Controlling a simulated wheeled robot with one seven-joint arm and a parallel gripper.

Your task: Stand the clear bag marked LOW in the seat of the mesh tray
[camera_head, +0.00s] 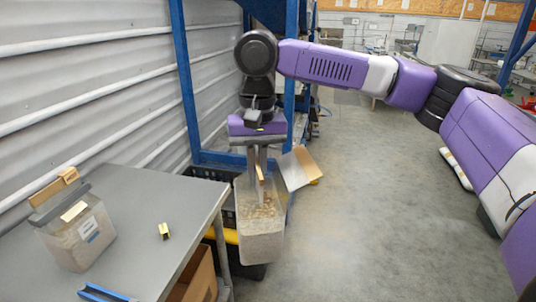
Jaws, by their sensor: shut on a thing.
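My gripper (261,168) points down and is shut on the top of a clear bag (262,232) with tan, grainy contents. The bag hangs upright in the air, to the right of the grey table's edge. Any marking on it cannot be read. A second clear bag (75,240) stands on the table at the left, with a grey-and-tan closure and a white label too small to read. A black mesh-sided crate (210,173), perhaps the mesh tray, is low behind the table; the held bag and the table hide much of it, and its seat is not visible.
The grey table (150,205) has clear room around a small gold piece (164,231); a blue item (105,293) lies at its front. A cardboard box (200,278) is below the table.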

